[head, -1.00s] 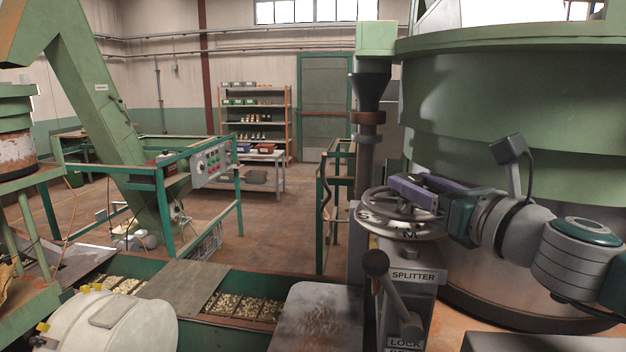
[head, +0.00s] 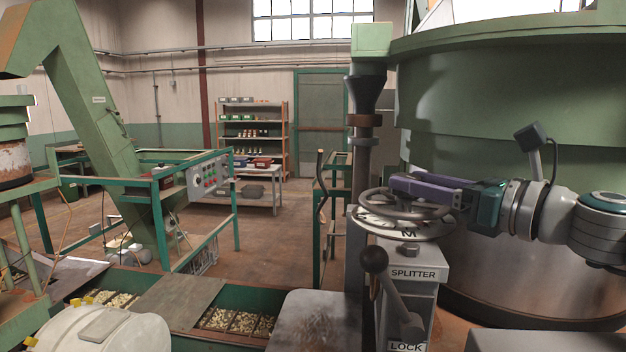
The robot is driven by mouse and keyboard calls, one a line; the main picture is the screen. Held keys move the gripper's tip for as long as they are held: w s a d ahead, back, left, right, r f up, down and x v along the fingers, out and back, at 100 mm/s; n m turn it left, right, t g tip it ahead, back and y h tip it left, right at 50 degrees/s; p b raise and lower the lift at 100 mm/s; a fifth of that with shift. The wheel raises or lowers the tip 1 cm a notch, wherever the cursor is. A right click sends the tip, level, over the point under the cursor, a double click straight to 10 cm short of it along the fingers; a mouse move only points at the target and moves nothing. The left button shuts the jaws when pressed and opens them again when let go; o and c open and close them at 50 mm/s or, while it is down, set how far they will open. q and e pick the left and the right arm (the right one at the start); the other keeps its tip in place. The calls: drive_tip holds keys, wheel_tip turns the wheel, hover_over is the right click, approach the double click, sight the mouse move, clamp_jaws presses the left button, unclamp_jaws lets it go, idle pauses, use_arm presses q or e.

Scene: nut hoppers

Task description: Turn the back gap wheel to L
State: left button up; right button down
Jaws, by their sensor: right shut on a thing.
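The gap wheel (head: 372,211) is a grey handwheel lying flat over a pale lettered dial (head: 392,229), on top of the splitter housing (head: 413,274). An M shows on the dial's near side; other letters are hard to read. My right gripper (head: 398,184) reaches in from the right, its purple fingers shut on the wheel's rim. The fingers cover part of the wheel. My left gripper is not in view.
A lever with a dark ball knob (head: 373,260) stands just in front of the wheel, above a LOCK label (head: 406,347). A vertical pipe (head: 364,160) rises close behind the wheel's left side. A large green tank (head: 500,110) fills the right back.

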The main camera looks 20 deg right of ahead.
drive_tip(key=shift+c, duration=1.4)
unclamp_jaws()
